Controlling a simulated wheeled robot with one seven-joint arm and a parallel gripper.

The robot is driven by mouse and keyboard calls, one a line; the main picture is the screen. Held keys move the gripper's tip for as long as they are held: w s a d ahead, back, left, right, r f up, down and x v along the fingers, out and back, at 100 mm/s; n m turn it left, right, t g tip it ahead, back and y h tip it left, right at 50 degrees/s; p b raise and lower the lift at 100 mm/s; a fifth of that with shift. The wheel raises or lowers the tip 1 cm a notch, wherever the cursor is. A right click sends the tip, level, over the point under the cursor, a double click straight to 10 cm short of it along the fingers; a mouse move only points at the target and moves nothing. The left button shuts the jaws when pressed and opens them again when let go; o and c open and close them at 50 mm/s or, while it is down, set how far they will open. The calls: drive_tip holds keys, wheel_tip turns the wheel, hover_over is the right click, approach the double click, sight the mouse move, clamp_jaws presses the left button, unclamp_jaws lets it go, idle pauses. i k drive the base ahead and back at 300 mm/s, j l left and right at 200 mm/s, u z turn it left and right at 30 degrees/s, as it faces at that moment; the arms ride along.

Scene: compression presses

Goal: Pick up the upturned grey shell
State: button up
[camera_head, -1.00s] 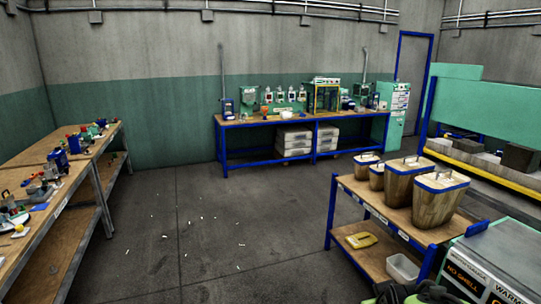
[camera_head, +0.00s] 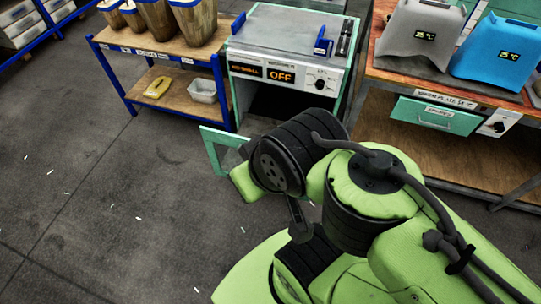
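A grey shell (camera_head: 420,35) stands at the upper right of the head view, wide side down, with a small dark display reading 25 °C on its face. My green and black arm fills the lower middle and right, in front of and below the bench. My gripper cannot be made out; the arm links may hide it.
A blue shell (camera_head: 495,55) with a similar display stands right of the grey one. A press (camera_head: 285,75) reading NO SHELL and OFF stands left of the bench. A blue-framed cart (camera_head: 165,60) holds wooden containers. The floor at left is clear except small white scraps.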

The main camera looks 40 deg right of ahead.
sight(433, 29)
drive_tip(key=z, duration=2.85)
